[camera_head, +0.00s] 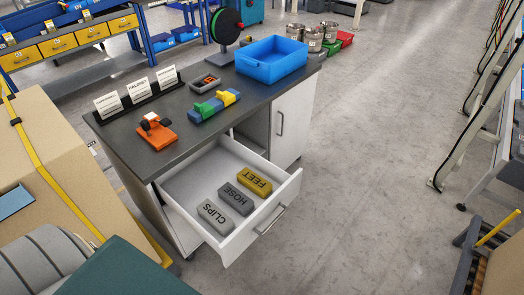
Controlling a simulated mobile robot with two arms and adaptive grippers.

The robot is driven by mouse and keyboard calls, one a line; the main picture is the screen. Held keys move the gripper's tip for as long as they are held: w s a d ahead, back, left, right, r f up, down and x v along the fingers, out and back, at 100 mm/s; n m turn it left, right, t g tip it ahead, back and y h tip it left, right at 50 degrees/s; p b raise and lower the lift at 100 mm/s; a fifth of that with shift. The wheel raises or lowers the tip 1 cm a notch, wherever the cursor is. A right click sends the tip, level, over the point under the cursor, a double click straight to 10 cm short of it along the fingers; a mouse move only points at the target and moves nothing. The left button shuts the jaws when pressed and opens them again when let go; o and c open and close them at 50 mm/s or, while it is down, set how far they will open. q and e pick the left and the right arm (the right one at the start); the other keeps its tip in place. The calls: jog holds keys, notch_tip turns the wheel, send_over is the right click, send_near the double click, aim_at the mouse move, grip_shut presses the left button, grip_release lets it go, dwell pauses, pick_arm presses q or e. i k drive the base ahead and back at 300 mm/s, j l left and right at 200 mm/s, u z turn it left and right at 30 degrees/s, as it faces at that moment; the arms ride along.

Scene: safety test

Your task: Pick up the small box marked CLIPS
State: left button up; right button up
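The small grey box marked CLIPS (215,217) lies in the open white drawer (185,187), near its front left corner. A darker grey box marked HOSE (236,198) lies just to its right, and a yellow box marked FEET (255,181) lies beyond that. The three boxes form a slanted row with their lettering upside down in the view. The drawer is pulled out from the dark-topped cabinet (175,165). Neither of my grippers is in view.
On the countertop are a blue bin (271,62), an orange device (157,133), a blue, green and yellow block piece (214,106) and several label cards (138,90). A large cardboard box (60,150) stands at the left. The floor right of the drawer is clear.

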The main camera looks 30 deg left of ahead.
aim_at(209, 211)
jog(key=u, duration=0.9)
